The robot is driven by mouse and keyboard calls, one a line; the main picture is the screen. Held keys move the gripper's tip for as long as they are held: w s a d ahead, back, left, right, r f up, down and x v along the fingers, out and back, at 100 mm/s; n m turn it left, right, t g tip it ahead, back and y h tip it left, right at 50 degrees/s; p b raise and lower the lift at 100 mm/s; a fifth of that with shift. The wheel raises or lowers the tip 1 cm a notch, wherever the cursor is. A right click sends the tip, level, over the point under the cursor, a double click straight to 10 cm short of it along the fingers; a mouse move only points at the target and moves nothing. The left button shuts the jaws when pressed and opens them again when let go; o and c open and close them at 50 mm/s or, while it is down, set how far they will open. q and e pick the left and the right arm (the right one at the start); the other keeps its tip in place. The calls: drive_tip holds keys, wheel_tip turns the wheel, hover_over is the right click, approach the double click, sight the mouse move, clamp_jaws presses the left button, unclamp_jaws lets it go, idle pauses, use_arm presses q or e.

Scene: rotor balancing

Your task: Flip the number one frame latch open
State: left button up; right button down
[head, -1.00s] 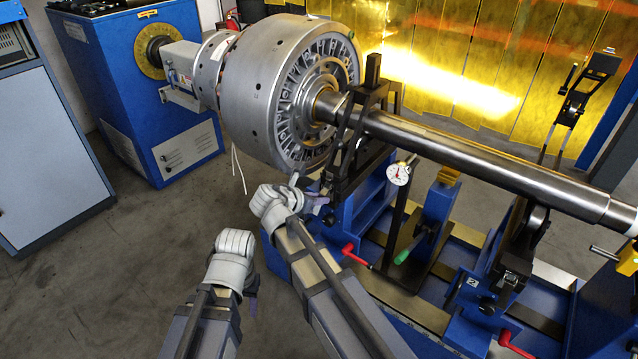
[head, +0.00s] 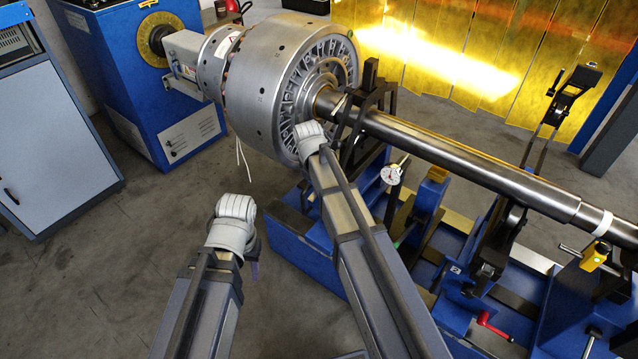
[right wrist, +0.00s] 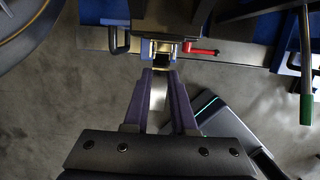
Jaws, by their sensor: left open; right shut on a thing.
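The number one frame (head: 372,88) is the black support closed over the shaft (head: 450,150) beside the big rotor drum (head: 270,90). Its latch (right wrist: 160,47) shows in the right wrist view as a small metal piece on a blue block. My right gripper (right wrist: 160,74) has its purple fingers closed at this latch, with a pale metal strip between them. In the head view, the right wrist hides the latch and fingertips. My left gripper (head: 254,268) hangs over open floor at lower left, away from the frame, open, its fingers mostly hidden.
A round dial gauge (head: 391,174) stands right of the right arm. A red-handled lever (right wrist: 200,51) is close beside the latch. The second frame's black upper arm (head: 560,108) stands swung up at the right. The floor (head: 90,270) at left is clear.

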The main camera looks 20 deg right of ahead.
idle(0.7)
drive_tip(key=c, duration=0.7)
unclamp_jaws()
drive_tip(key=shift+d, duration=0.1)
drive_tip(key=shift+r, duration=0.15)
drive_tip(key=r+p, duration=0.5)
drive_tip(key=a+r+p, duration=0.1)
drive_tip(key=r+p, duration=0.1)
drive_tip(key=p, duration=0.1)
drive_tip(key=shift+s+r, duration=0.35)
drive_tip(key=shift+f, duration=0.1)
